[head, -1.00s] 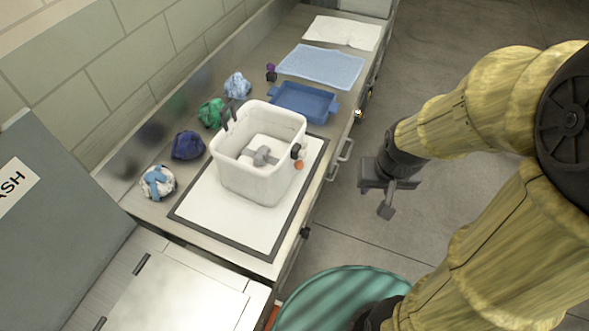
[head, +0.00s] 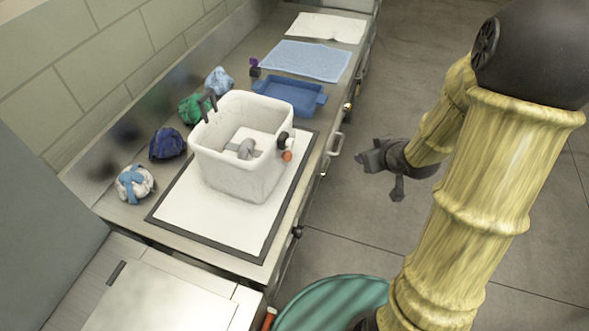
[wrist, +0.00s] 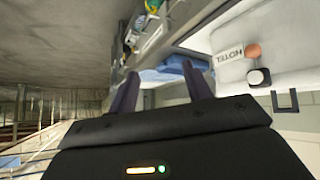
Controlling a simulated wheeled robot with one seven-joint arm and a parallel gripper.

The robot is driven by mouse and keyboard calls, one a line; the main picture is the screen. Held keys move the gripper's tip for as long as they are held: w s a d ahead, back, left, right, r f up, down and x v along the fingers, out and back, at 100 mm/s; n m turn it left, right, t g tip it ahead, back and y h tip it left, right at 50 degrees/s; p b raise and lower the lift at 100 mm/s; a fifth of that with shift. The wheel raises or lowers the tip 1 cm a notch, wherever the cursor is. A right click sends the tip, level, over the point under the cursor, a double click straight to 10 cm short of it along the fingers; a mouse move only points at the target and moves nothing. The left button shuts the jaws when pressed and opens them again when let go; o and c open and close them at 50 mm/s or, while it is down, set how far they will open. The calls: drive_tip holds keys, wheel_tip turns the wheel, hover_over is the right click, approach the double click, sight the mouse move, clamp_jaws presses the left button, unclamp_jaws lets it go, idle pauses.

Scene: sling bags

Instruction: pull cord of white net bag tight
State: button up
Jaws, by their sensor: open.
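A white, open-topped, box-shaped bag (head: 245,180) stands upright on a white mat with a dark border. No netting can be made out on it. Its right side carries a black knob (head: 283,138) and an orange ball (head: 287,156), which look like cord ends. In the wrist view, the ball (wrist: 253,50), the knob (wrist: 259,77) and a HOTEL label (wrist: 230,55) show at upper right on a white surface. A grey object (head: 243,149) lies inside the bag. My gripper (head: 368,161) is open and empty, right of the counter and apart from the bag. Its fingers (wrist: 161,88) show in the wrist view.
White-and-blue (head: 135,184), dark blue (head: 167,145), green (head: 195,108) and light blue (head: 219,80) bundles line the wall side. A blue tray (head: 290,95) and blue cloth (head: 306,60) lie behind. Drawer handles (head: 335,145) stick out from the counter. Open floor lies to the right.

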sight(287, 156)
wheel_tip(287, 156, down, 7)
drive_tip(key=w+a+n+t+y+b, duration=0.1)
drive_tip(key=a+n+y+b, duration=0.15)
drive_tip(key=y+b, duration=0.25)
drive_tip(key=s+y+b, duration=0.1)
drive_tip(key=y, duration=0.1)
drive_tip(key=s+a+n+y+b, duration=0.1)
drive_tip(key=s+y+b, duration=0.1)
drive_tip(key=y, duration=0.1)
drive_tip(key=s+a+y+b, duration=0.1)
drive_tip(key=s+y, duration=0.1)
drive_tip(key=y, duration=0.1)
drive_tip(key=shift+f+n+b, duration=0.35)
drive_tip(key=shift+b, duration=0.05)
drive_tip(key=shift+a, duration=0.1)
drive_tip(key=p+x, duration=0.2)
drive_tip(key=x, duration=1.5)
drive_tip(key=shift+a+r, duration=0.15)
drive_tip(key=shift+r, duration=0.05)
